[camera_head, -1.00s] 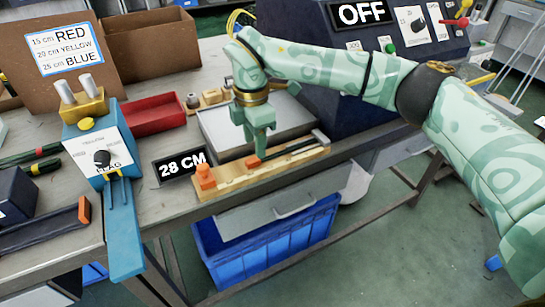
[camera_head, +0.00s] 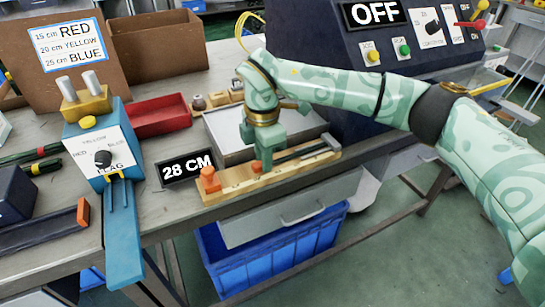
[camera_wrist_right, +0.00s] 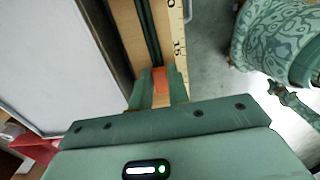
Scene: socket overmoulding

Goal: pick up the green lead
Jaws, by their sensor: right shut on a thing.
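The green lead (camera_wrist_right: 150,32) is a dark green strand lying along the groove of a wooden measuring board (camera_head: 237,186), whose scale shows in the wrist view (camera_wrist_right: 178,25). My right gripper (camera_head: 265,163) points down at the board and is shut on the lead near its left end. A small orange piece (camera_head: 257,167) shows at the jaws; the wrist view shows it between the fingers (camera_wrist_right: 160,85). The fingers hide the exact contact. The lead still appears to lie along the board. My left gripper is not in view.
An orange block (camera_head: 210,180) stands at the board's left end beside a "28 CM" sign (camera_head: 186,168). A blue flag-labelled device (camera_head: 100,150), red tray (camera_head: 160,115) and dark control box showing OFF (camera_head: 350,60) surround it. A blue crate (camera_head: 270,262) sits below the bench.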

